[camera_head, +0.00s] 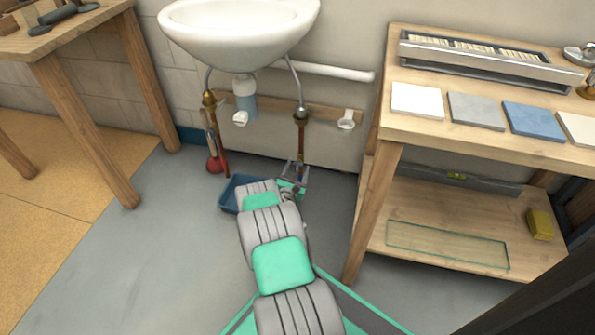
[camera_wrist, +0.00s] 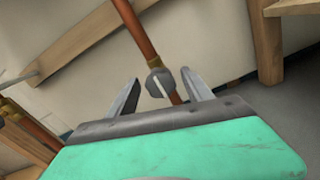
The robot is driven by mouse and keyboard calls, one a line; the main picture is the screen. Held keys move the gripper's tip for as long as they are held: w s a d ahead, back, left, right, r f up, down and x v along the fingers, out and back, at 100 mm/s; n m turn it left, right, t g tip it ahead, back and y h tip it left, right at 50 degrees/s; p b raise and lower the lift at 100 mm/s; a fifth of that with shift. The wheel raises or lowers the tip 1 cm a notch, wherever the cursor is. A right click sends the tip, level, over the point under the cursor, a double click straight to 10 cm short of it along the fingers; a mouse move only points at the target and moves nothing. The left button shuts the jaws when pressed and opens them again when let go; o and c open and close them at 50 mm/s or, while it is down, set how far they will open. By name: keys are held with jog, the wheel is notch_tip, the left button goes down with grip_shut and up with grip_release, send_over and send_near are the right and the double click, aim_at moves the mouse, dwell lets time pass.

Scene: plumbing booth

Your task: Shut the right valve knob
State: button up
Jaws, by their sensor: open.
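The right copper pipe (camera_head: 300,137) comes down under the sink (camera_head: 240,35). In the wrist view the right valve knob (camera_wrist: 161,82), small, rounded and grey with a pale strip, sits on this pipe (camera_wrist: 134,27). My gripper (camera_wrist: 160,88) is open, with one finger on each side of the knob in the picture. I see no clear contact, and the depth between fingers and knob is hard to judge. In the head view my gripper (camera_head: 295,172) is low at the right pipe, and the knob there is too small and covered to make out.
The left pipe with a red knob (camera_head: 215,165) stands to the left. A blue tray (camera_head: 230,193) lies on the floor beside my arm. A wooden workbench (camera_head: 383,160) with a lower shelf stands close on the right. A wooden table (camera_head: 88,135) is at left.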

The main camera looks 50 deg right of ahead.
jog(key=shift+w+d, duration=0.1)
jog(key=shift+d, duration=0.2)
jog(key=shift+c, duration=0.3)
grip_shut()
